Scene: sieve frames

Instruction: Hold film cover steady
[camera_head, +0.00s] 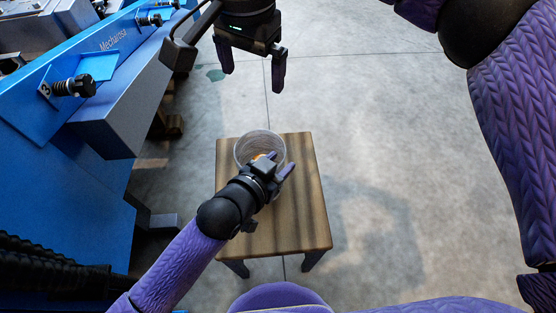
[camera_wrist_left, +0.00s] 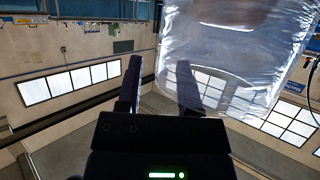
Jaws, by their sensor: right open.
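A clear, round container with a film-like wall (camera_head: 245,147) stands on a small wooden table. Something orange shows in or behind it. My left gripper (camera_head: 281,162) is at its near right side, partly covering it. In the left wrist view, a crinkled clear film surface (camera_wrist_left: 240,65) fills the upper right, beside and partly overlapping the right finger. The left gripper's fingers (camera_wrist_left: 160,75) are spread, with no film clearly between them. I cannot tell whether the right finger touches it. My right gripper (camera_head: 252,80) is open and empty, beyond the table.
The wooden table (camera_head: 290,225) has bare room at its front and right. A blue machine (camera_head: 75,175) with black knobs stands along the left. Open concrete floor (camera_head: 390,130) lies to the right.

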